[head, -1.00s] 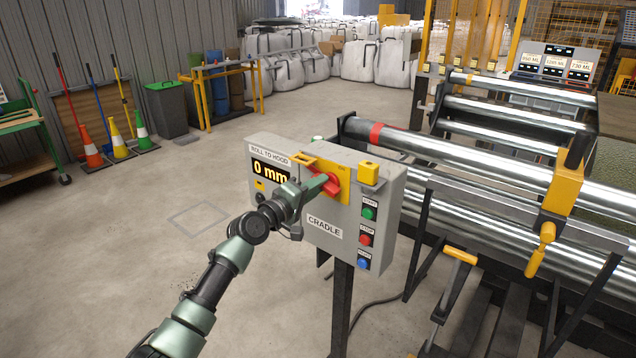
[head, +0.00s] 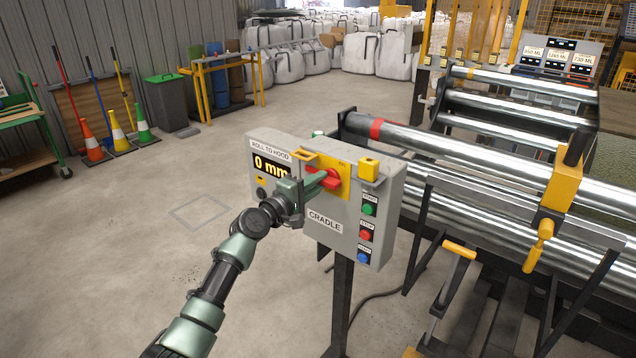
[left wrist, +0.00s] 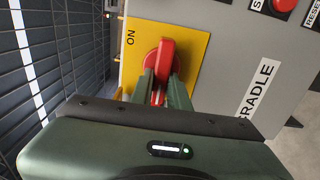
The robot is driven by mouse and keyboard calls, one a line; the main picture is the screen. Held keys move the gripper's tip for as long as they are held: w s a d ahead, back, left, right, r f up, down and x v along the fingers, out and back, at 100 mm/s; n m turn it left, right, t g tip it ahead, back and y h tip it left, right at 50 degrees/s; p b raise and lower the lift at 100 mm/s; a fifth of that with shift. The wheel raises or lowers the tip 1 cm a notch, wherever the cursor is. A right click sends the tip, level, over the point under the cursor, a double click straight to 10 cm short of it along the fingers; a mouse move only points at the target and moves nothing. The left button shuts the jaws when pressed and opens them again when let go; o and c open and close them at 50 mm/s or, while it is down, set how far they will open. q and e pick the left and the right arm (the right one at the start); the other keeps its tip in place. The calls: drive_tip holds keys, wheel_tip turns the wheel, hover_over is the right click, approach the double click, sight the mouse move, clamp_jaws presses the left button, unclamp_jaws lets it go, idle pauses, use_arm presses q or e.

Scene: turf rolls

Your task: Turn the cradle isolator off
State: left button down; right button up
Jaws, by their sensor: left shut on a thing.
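The cradle isolator is a red rotary handle (head: 334,177) on a yellow plate (head: 344,190), on the front of the grey box labelled CRADLE (head: 350,238). My left gripper (head: 320,183) reaches it from the left, its fingers at the handle. In the left wrist view, the two green fingers (left wrist: 164,88) are shut on the red handle (left wrist: 165,52), one on each side. The ON mark (left wrist: 130,37) shows at the plate's edge, and the handle lies roughly crosswise to it. No OFF mark is visible. My right gripper is not in view.
Green, red and blue buttons (head: 365,234) run down the box's right side, below a yellow block (head: 369,168). A display reading 0 mm (head: 270,166) is at left. Steel rollers (head: 470,150) stand close behind and right.

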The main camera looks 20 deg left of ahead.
use_arm(q)
drive_tip(key=shift+f, duration=0.15)
drive_tip(key=c, duration=1.4)
unclamp_jaws()
drive_tip(key=shift+o, duration=0.2)
drive_tip(key=v, duration=0.8)
